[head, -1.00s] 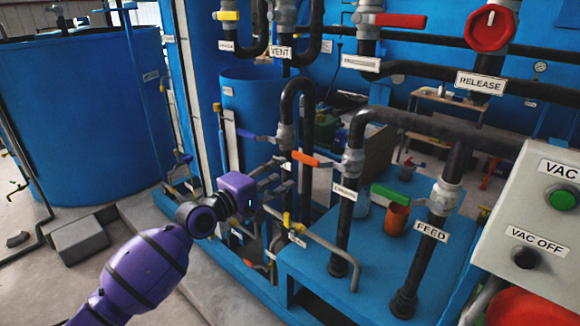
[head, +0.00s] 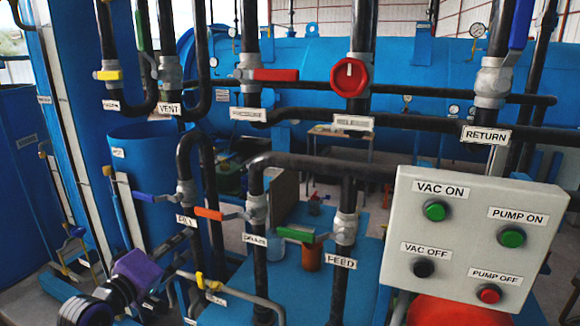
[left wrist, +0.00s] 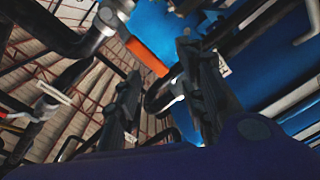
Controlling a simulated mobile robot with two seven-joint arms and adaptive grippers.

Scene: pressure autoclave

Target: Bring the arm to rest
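My left arm comes in at the lower left of the head view, with its purple wrist housing and left gripper (head: 175,273) low in front of the pipework. In the left wrist view the two dark fingers of the left gripper (left wrist: 160,72) stand apart with nothing held between them. An orange valve handle (left wrist: 147,57) shows beyond the fingers there. In the head view the orange handle (head: 208,214) sits above and to the right of the gripper, apart from it. My right gripper is in neither view.
A yellow handle (head: 208,283) on a low pipe is close to the gripper's right. A blue handle (head: 146,197) and a green handle (head: 295,234) sit higher. A grey control panel (head: 400,225) with labelled buttons stands at the right. A blue tank (head: 150,150) stands behind.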

